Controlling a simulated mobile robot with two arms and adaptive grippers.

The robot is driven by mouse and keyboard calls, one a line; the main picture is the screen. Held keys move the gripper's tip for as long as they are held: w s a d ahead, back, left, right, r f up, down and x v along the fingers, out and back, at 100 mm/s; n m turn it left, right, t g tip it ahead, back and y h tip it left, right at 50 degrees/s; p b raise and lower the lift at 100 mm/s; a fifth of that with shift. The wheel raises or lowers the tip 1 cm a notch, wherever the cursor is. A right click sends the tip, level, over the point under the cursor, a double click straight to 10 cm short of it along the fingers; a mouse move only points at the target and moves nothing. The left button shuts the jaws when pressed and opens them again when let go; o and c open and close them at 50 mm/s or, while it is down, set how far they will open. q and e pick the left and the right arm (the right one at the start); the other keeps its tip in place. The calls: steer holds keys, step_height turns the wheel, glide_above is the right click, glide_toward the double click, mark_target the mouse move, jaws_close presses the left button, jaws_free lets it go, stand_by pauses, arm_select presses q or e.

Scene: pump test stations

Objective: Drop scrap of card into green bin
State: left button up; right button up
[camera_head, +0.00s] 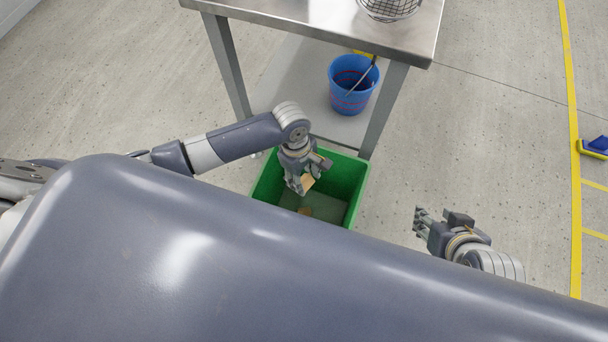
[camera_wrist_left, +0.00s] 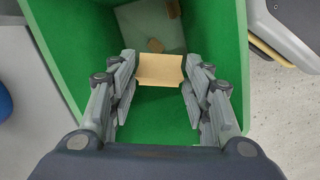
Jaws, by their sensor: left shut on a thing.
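My left gripper (camera_head: 300,185) is over the green bin (camera_head: 356,175) and points down into its opening. It is shut on a tan scrap of card (camera_head: 307,182). In the left wrist view the scrap (camera_wrist_left: 160,69) sits between the two fingers (camera_wrist_left: 160,80), with the green bin wall (camera_wrist_left: 228,50) around and below. Other small brown pieces (camera_wrist_left: 155,45) lie on the bin's floor. My right gripper (camera_head: 428,222) is at the right, over open floor and apart from the bin; its fingers look spread and hold nothing that I can see.
A steel table (camera_head: 320,20) stands behind the bin, with a wire basket (camera_head: 390,8) on top. A blue bucket (camera_head: 350,85) stands on its lower shelf. A blue and yellow thing (camera_head: 596,147) lies at the right near a yellow floor line (camera_head: 571,100). The floor right of the bin is clear.

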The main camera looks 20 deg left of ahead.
arm_select(q)
steer(key=o, duration=0.8)
steer(key=shift+r, duration=0.1)
steer(key=r, duration=0.4)
steer(key=a+r, duration=0.1)
steer(key=r, duration=0.6)
steer(key=shift+w+a+r, duration=0.3)
steer(key=shift+a+r, duration=0.05)
steer(key=shift+d, duration=0.1)
